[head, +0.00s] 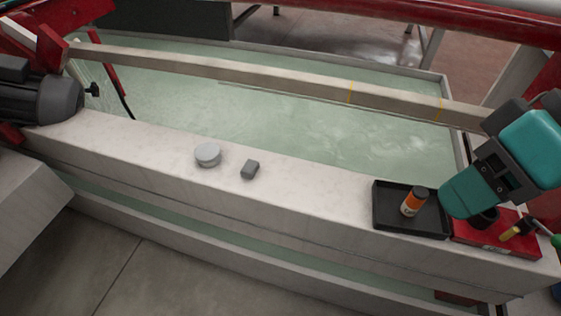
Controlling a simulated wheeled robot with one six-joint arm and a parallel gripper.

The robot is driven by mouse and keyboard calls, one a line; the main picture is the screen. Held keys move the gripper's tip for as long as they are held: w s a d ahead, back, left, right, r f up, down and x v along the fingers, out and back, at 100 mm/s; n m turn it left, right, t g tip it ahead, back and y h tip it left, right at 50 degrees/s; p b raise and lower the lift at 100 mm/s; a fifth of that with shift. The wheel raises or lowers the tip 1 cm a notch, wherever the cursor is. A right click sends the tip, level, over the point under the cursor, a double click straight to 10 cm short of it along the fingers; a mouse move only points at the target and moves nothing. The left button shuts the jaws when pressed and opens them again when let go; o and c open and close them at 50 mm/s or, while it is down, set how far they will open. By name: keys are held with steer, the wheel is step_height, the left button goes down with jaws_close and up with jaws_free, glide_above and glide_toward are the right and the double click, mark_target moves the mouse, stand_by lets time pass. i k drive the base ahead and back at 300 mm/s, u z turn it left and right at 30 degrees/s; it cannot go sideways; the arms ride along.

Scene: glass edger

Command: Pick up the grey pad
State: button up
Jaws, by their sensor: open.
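A small grey rectangular block (250,169), which looks like the grey pad, lies on the pale stone-like ledge (310,192) near the middle of the head view. A lighter grey round disc (207,155) sits just to its left on the same ledge, with a clear gap between them. Nothing covers either one. My gripper does not show in this view, and nothing is seen touching the pad.
A long beam (280,78) spans behind the ledge above the greenish basin (180,100). A dark motor (45,100) is at left.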

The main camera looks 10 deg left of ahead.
mark_target(250, 168)
steer(key=z, duration=2.75)
steer(key=k, duration=2.6)
steer(key=u, duration=1.95)
steer(key=i, duration=1)
